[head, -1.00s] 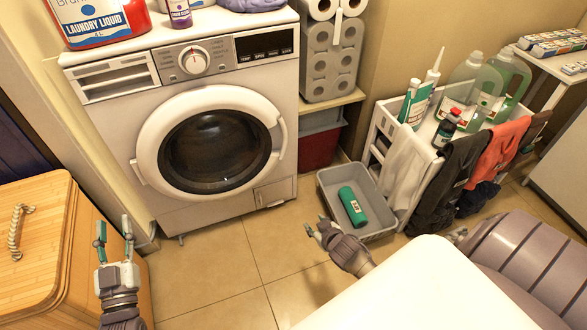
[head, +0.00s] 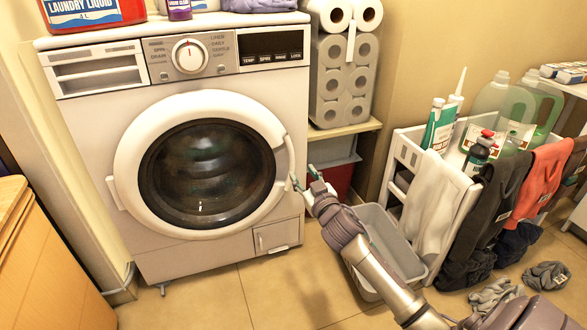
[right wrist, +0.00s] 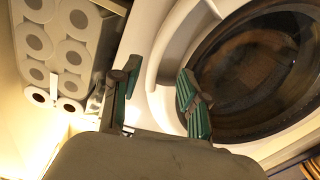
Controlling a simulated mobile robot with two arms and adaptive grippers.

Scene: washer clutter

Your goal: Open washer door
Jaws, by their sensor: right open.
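The white washer (head: 75,150) stands against the wall with its round door (head: 130,165) shut. The door has a white rim, dark glass and a curved handle (head: 290,160) on its right side. My right gripper (head: 304,180) is open beside the lower end of that handle. In the right wrist view, the open fingers of my right gripper (right wrist: 160,95) are in front of the handle (right wrist: 156,62) and the door rim (right wrist: 185,35). I cannot tell whether a finger touches the handle. My left gripper is not in view.
A grey bin (head: 412,262) stands on the floor under my right forearm. A white cart (head: 455,205) with bottles and hung clothes is to the right. A wooden hamper (head: 55,265) stands at the left. Floor in front of the washer is clear.

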